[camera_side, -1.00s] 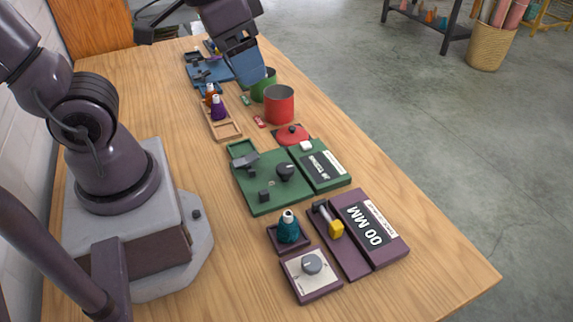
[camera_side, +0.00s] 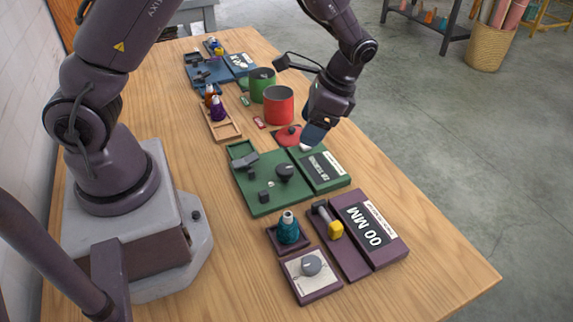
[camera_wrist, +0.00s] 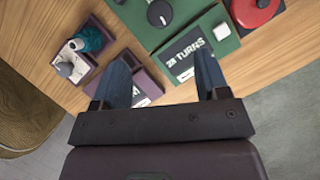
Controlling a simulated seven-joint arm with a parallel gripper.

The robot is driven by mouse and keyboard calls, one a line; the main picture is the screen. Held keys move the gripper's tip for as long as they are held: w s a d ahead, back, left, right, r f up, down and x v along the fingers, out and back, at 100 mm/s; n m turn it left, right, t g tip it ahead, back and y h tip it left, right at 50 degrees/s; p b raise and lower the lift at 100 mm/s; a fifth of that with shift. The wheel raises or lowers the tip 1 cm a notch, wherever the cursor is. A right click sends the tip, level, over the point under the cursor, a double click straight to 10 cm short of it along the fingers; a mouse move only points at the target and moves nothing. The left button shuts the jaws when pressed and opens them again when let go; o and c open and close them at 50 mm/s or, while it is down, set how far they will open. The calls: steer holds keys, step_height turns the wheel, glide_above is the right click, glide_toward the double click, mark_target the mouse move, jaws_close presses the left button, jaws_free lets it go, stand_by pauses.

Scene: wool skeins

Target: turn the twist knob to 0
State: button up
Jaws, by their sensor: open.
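The green board (camera_side: 262,200) carries a round black knob (camera_side: 285,171) with a pale mark, also in the wrist view (camera_wrist: 160,13). I cannot read the knob's scale. Its display (camera_wrist: 190,62) reads "28 TURNS" in the wrist view. Which one is the twist knob is not labelled legibly. My gripper (camera_side: 313,135) is open and empty, above the far right end of the green board. Its blue fingers (camera_wrist: 160,58) are apart.
A purple board with a "00 MM" display (camera_side: 365,232) and yellow-ended lever stands nearer. A red lid (camera_side: 290,137), red pot (camera_side: 279,105) and green pot (camera_side: 262,80) are behind. Bare wood lies along the right edge.

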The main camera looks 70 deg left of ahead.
mark_target(285, 168)
steer(key=x, duration=1.2)
steer(key=shift+s+a+f, duration=0.1)
steer(key=shift+f, duration=0.15)
steer(key=c, duration=0.9)
